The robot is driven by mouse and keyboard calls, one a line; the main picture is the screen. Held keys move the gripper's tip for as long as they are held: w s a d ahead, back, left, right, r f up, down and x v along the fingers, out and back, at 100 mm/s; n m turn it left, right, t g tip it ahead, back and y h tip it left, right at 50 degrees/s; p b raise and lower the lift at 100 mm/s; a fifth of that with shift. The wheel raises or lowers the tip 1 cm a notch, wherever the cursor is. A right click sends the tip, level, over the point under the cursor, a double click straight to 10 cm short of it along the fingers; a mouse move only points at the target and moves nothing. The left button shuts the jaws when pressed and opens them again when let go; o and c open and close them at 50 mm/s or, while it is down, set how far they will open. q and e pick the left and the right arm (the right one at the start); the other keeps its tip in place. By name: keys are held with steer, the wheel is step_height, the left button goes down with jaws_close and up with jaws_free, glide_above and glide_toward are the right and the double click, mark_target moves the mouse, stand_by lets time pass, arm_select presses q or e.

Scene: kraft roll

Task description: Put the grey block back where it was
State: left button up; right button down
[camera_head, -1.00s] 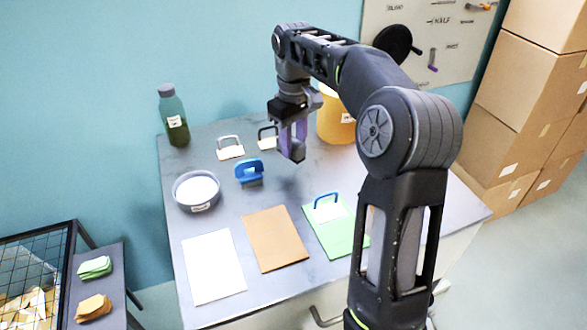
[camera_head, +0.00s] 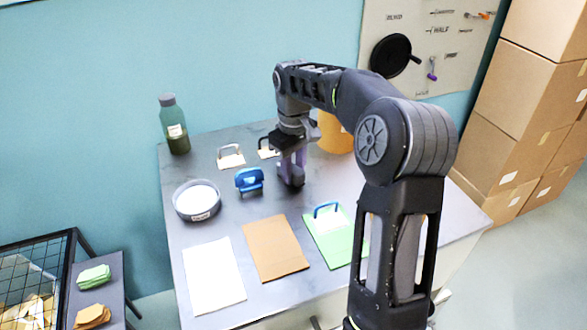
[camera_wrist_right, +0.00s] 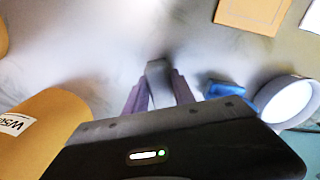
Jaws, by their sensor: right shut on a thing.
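My right gripper (camera_head: 291,174) is low over the grey table (camera_head: 345,185), just right of the blue hole punch (camera_head: 249,180). In the right wrist view its purple fingers (camera_wrist_right: 158,92) are shut on the grey block (camera_wrist_right: 157,72), which juts out between the fingertips. My left gripper is not in view.
A grey dish (camera_head: 197,201), green bottle (camera_head: 174,125) and two pale handled items stand left. White (camera_head: 213,274), brown (camera_head: 274,248) and green (camera_head: 335,240) sheets lie in front. Bare table is to the gripper's right.

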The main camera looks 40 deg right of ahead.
steer(key=shift+f, duration=0.2)
steer(key=c, duration=1.1)
jaws_free()
steer(key=shift+o, duration=0.2)
